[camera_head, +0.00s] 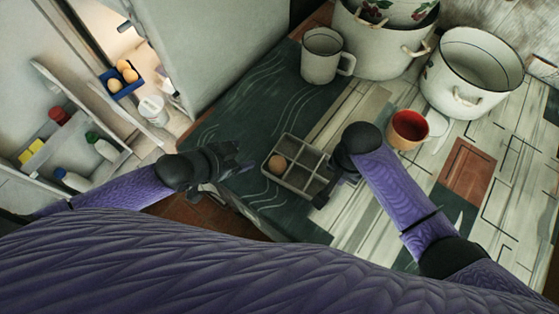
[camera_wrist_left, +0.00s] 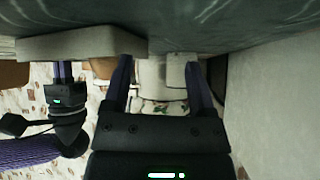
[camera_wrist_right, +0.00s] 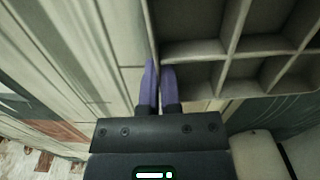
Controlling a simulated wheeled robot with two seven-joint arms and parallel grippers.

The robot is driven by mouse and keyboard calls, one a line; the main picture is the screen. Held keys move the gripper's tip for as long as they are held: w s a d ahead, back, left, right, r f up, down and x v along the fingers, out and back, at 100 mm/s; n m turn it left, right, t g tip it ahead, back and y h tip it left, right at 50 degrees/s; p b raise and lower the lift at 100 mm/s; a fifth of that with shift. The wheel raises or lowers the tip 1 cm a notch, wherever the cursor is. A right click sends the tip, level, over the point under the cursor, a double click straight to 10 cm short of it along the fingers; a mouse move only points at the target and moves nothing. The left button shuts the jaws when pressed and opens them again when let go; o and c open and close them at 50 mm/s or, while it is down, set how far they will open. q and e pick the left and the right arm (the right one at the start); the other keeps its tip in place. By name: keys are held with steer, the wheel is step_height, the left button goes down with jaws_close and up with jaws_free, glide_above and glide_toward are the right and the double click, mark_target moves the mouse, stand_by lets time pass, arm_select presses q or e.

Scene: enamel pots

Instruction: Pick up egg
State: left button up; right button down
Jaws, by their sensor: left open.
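One brown egg (camera_head: 277,165) sits in a left compartment of the grey divided tray (camera_head: 298,186) on the table; the other visible compartments look empty. More eggs (camera_head: 122,74) lie in a blue box (camera_head: 122,84) in the open fridge at upper left. My left gripper (camera_head: 240,160) is open and empty, just left of the tray and apart from the egg. Its spread fingers also show in the left wrist view (camera_wrist_left: 160,80), with the tray (camera_wrist_left: 75,44) at upper left. My right gripper (camera_head: 322,194) has its fingers closed around the tray's right rim, as the right wrist view (camera_wrist_right: 160,82) shows.
A white mug (camera_head: 320,58), a large enamel pot (camera_head: 375,50), another white pot (camera_head: 465,82) and a red-lined cup (camera_head: 408,130) stand behind the tray. The fridge door (camera_head: 65,135) with bottles hangs open at left. The table's dark left part is clear.

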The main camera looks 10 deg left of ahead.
mark_target(272, 164)
arm_select(q)
steer(key=shift+t+h, duration=0.3)
steer(key=shift+h, duration=0.3)
steer(key=s, duration=0.4)
steer(key=shift+s+a, duration=0.25)
steer(key=s+d+r+t+h, duration=0.2)
steer(key=s+r, duration=0.1)
steer(key=s, duration=0.1)
steer(key=x, duration=1.1)
steer(key=shift+w+r, duration=0.3)
steer(key=shift+r, duration=0.05)
steer(key=c, duration=0.5)
